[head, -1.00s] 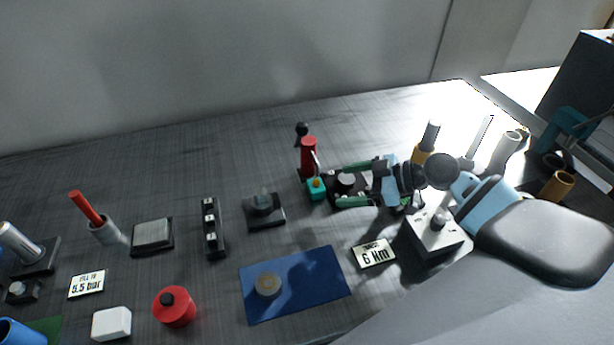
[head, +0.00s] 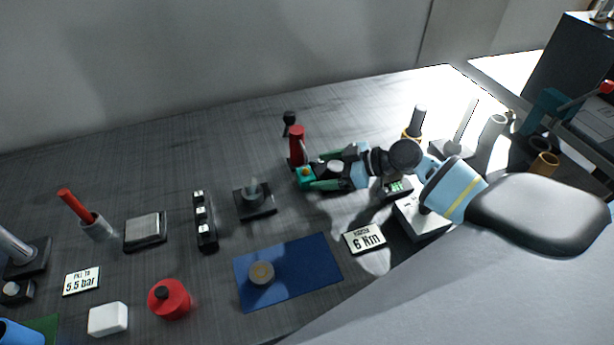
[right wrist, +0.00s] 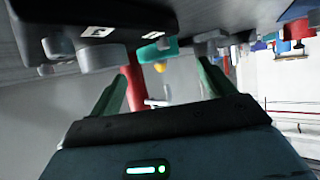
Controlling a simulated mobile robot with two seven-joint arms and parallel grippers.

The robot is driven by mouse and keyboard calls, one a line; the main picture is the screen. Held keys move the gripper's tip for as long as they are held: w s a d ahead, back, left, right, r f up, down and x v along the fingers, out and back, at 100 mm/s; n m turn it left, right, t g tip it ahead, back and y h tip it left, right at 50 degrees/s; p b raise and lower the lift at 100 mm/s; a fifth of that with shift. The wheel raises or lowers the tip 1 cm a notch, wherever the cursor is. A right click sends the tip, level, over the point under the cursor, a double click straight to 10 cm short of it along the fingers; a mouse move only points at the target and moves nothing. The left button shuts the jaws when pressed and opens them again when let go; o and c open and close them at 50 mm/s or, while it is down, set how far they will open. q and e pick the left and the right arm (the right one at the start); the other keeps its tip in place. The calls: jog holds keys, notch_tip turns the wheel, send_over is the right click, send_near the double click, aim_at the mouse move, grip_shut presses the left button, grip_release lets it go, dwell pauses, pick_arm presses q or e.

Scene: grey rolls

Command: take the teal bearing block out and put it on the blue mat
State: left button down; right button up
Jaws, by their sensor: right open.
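The teal bearing block (head: 304,178), with an orange spot on top, sits at the foot of a red clamp-like post (head: 297,147) with a black knob. My right gripper (head: 317,172) is open, lying low and pointing left, its green fingertips close to the block's right side. I cannot tell whether they touch it. In the right wrist view the teal block (right wrist: 157,52) shows beyond and between the spread fingers (right wrist: 162,72), the red post beside it. The blue mat (head: 310,262) lies nearer the front, with a grey round disc (head: 261,273) on it. My left gripper is not in view.
A "6 Nm" sign (head: 364,239) stands right of the mat, near a white box (head: 420,217) under my arm. A black base with a grey peg (head: 254,200) stands behind the mat, a red canister (head: 170,299) left of it. The mat's right part is bare.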

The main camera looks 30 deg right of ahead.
aim_at(306, 172)
jog(key=x, duration=0.3)
jog(key=shift+w+a, duration=0.1)
jog(key=shift+w, duration=0.1)
jog(key=c, duration=1.1)
jog(key=shift+r, duration=0.1)
jog(key=shift+c, duration=0.7)
jog(key=shift+r, duration=0.15)
